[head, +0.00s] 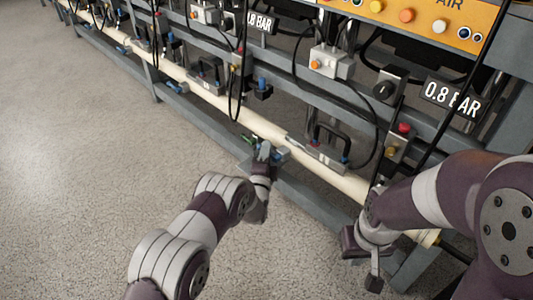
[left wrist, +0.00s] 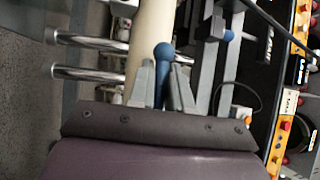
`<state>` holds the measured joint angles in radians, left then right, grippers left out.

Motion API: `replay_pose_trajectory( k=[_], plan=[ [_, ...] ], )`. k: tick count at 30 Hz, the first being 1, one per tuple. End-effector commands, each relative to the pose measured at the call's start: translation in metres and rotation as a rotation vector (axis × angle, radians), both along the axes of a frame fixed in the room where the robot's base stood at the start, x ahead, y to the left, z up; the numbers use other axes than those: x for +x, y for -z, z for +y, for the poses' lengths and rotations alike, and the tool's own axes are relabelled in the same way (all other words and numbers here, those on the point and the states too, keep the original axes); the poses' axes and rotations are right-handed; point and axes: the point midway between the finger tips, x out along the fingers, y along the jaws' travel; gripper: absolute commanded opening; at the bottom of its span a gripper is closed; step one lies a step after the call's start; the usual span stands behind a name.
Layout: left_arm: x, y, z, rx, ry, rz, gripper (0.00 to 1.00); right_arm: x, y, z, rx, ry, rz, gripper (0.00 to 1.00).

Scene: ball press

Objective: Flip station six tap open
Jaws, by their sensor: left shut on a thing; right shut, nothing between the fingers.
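In the left wrist view a blue lever with a round knob (left wrist: 163,52) stands between the fingertips of my left gripper (left wrist: 161,85), which is shut on it. It appears to be a tap handle; no station number is readable. In the head view my left gripper (head: 264,152) is at the cream pipe (head: 258,124), beside small blue and green parts, and hides most of the lever. My right gripper (head: 373,281) is shut and empty, pointing down at the lower right, in front of the frame.
A long grey frame carries black clamp handles (head: 329,139), switch boxes (head: 330,63), hanging black cables and 0.8 BAR signs (head: 452,98). An orange panel (head: 420,17) is at the upper right. The speckled floor (head: 90,170) at left is clear.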

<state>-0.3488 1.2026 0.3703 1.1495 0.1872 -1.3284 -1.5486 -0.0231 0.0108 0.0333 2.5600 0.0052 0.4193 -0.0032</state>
Motion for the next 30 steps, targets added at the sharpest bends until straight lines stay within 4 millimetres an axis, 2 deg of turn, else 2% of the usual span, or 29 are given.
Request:
replay_pose_trajectory(
  k=[1, 2, 3, 10, 13, 17, 24, 30],
  plan=[
    [0.000, 0.000, 0.000, 0.000, 0.001, 0.001, 0.28, 0.000, 0.000, 0.000, 0.000, 0.000, 0.000, 0.00],
    [0.000, 0.000, 0.000, -0.001, 0.001, 0.001, 0.38, 0.000, 0.000, 0.000, 0.000, 0.000, 0.000, 0.00],
    [0.000, 0.000, 0.000, -0.001, 0.001, 0.001, 0.40, 0.000, 0.000, 0.000, 0.000, 0.000, 0.000, 0.00],
    [0.000, 0.000, 0.000, -0.002, 0.000, 0.001, 0.40, 0.000, 0.000, 0.000, 0.000, 0.000, 0.000, 0.00],
    [-0.007, -0.001, 0.001, -0.001, 0.001, 0.003, 0.40, 0.000, -0.007, 0.000, 0.000, 0.000, 0.000, 0.00],
    [-0.034, -0.001, 0.005, -0.001, 0.002, 0.007, 0.40, 0.000, -0.027, 0.000, 0.000, 0.000, 0.000, 0.00],
    [-0.096, 0.012, 0.015, 0.000, 0.002, 0.005, 0.40, 0.000, -0.055, 0.000, 0.000, 0.000, 0.000, 0.00],
    [-0.121, 0.020, 0.019, -0.001, 0.002, 0.002, 0.40, 0.000, -0.061, 0.000, 0.000, 0.000, 0.000, 0.00]
  ],
)
